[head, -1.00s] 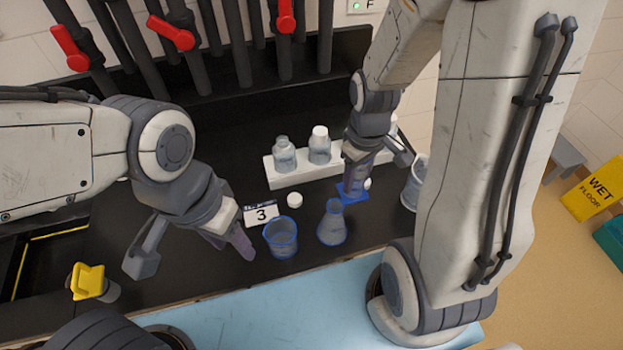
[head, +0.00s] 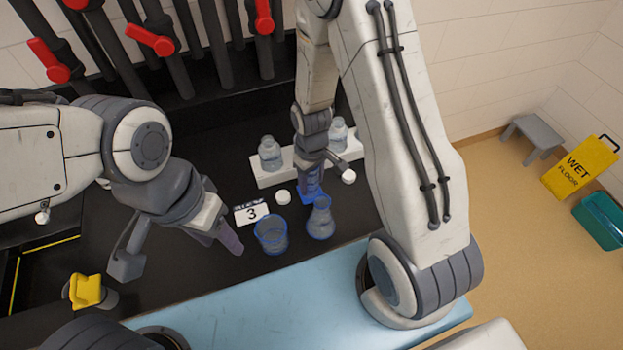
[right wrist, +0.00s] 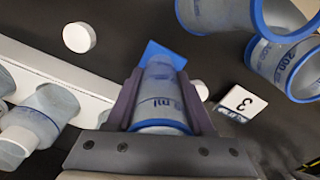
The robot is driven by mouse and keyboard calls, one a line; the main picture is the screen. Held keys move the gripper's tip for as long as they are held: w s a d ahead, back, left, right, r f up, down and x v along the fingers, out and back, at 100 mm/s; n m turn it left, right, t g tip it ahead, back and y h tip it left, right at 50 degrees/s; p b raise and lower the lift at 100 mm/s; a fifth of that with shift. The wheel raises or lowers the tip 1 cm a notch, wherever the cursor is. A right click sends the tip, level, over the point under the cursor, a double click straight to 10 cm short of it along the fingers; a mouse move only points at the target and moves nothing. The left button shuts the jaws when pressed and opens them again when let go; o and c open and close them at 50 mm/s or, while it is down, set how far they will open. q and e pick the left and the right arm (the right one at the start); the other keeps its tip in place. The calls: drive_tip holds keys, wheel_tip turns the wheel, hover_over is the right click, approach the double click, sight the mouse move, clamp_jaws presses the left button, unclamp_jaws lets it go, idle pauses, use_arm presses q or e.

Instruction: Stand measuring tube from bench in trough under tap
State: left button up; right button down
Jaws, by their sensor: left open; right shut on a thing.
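The measuring tube (head: 308,193) is clear with a blue hexagonal foot. My right gripper (head: 312,176) is shut around it, between the white rack and the conical flask. In the right wrist view the tube (right wrist: 160,95) sits between both fingers, its blue rim nearest the camera. I cannot tell whether its foot touches the bench. My left gripper (head: 230,238) is open and empty, left of the beaker, above the black bench (head: 170,260). Taps with red handles (head: 150,40) stand along the back. I cannot clearly make out the trough; the area under the taps is dark.
A white rack (head: 272,181) with bottles is behind. Loose white caps (head: 283,197), a "3" card (head: 250,213) and a yellow-topped object (head: 86,290) are also on the bench.

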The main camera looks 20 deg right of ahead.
drive_tip(key=shift+f, duration=0.1)
drive_tip(key=c, duration=0.7)
unclamp_jaws()
drive_tip(key=shift+f, duration=0.1)
drive_tip(key=o, duration=0.4)
